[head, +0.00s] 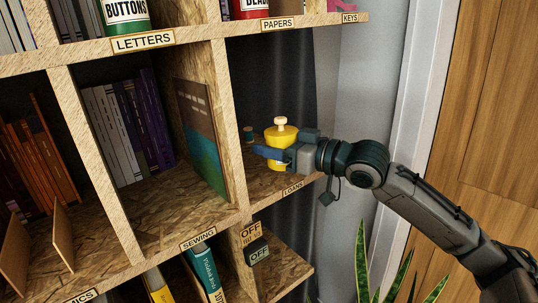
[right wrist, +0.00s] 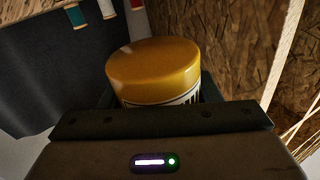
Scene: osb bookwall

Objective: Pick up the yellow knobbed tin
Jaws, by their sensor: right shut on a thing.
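The yellow knobbed tin (head: 281,139) is upright in the open compartment above the LOANS label, with a pale knob on its lid. My right gripper (head: 277,153) reaches in from the right and is shut on the tin's body, a blue finger crossing its front. The right wrist view shows the tin's smooth yellow end (right wrist: 155,68) and a strip of black and white label between the jaws; the knob does not show there. The tin's base is partly hidden, so I cannot tell whether it touches the shelf. My left gripper is not in view.
A small thread spool (head: 248,133) stands left of the tin; spools (right wrist: 76,18) also show in the right wrist view. A wooden divider (head: 228,120) bounds the compartment on the left. The PAPERS shelf (head: 300,21) is above. Plant leaves (head: 365,262) rise below my right arm.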

